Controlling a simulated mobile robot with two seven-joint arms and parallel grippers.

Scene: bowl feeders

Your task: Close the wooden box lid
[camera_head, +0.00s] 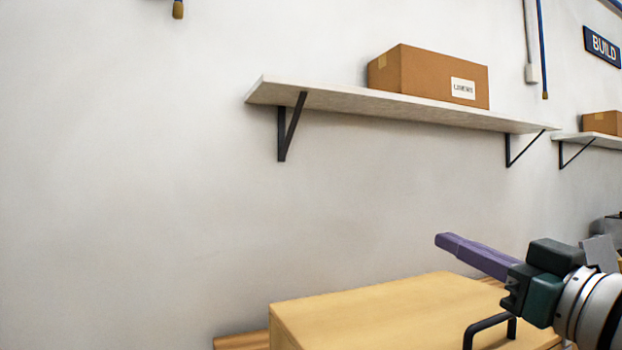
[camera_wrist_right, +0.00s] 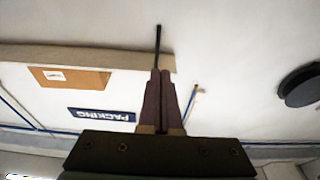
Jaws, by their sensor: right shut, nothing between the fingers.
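The wooden box (camera_head: 370,312) is at the bottom of the head view, on a wooden surface. Its flat top looks level, and a black bar handle (camera_head: 487,325) stands at its front right. My right gripper (camera_head: 440,240) reaches in from the right, above the box top, with its purple fingers pointing left. The fingers are shut together with nothing between them. In the right wrist view the shut fingers (camera_wrist_right: 159,78) point toward the wall, and the box does not show. The lower part of the box is cut off by the frame. My left gripper is not in view.
A wall shelf (camera_head: 400,107) on black brackets (camera_head: 290,128) carries a cardboard box (camera_head: 430,75). A second shelf (camera_head: 590,139) with another carton (camera_head: 602,122) is at the far right. The wall space left of the gripper is free. The right wrist view shows a PACKING sign (camera_wrist_right: 101,114).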

